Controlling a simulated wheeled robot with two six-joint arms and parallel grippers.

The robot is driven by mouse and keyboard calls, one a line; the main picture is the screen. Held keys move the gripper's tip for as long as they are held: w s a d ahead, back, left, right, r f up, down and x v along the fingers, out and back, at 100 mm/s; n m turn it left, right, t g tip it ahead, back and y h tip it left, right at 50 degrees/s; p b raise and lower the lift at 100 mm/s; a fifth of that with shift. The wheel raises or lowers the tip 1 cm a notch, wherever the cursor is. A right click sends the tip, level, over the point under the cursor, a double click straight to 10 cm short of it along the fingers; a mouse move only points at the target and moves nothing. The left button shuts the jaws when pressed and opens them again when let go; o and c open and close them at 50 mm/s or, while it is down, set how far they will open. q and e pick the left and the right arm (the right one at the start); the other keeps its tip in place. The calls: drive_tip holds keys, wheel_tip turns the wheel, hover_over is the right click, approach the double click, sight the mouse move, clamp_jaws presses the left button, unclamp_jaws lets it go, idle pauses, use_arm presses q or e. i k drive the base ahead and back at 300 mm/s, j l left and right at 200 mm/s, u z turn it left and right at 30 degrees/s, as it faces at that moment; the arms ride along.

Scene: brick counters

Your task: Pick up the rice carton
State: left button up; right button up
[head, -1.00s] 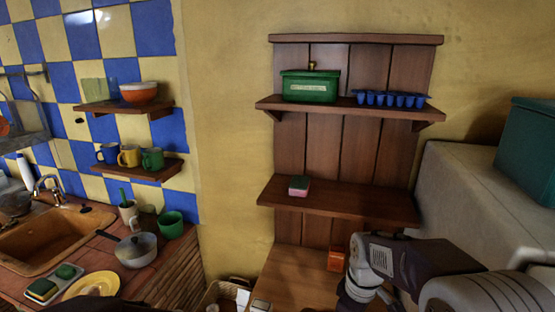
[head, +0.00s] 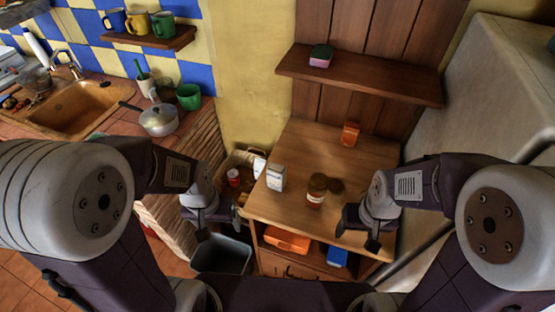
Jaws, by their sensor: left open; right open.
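A small white carton (head: 276,177) with faint print stands upright on the wooden cabinet top (head: 300,150), near its left edge. It looks like the rice carton, but its label is too small to read. My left gripper (head: 220,230) is open and empty, to the left of the cabinet and in front of the carton. My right gripper (head: 357,237) is open and empty at the cabinet's front right edge. Neither gripper touches the carton.
A brown jar (head: 316,190) stands right of the carton, with a dark round lid (head: 335,186) beside it. An orange box (head: 350,134) is at the back. A wall shelf (head: 385,83) overhangs behind.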

sight(276, 173)
drive_tip(key=k+j+z, duration=0.1)
drive_tip(key=z, duration=0.95)
drive_tip(key=u, duration=0.35)
drive_tip(key=j+u, duration=0.15)
drive_tip(key=u, duration=0.5)
drive_tip(key=k+j+z, duration=0.1)
drive_tip(key=j+z, duration=0.4)
drive_tip(key=j, duration=0.2)
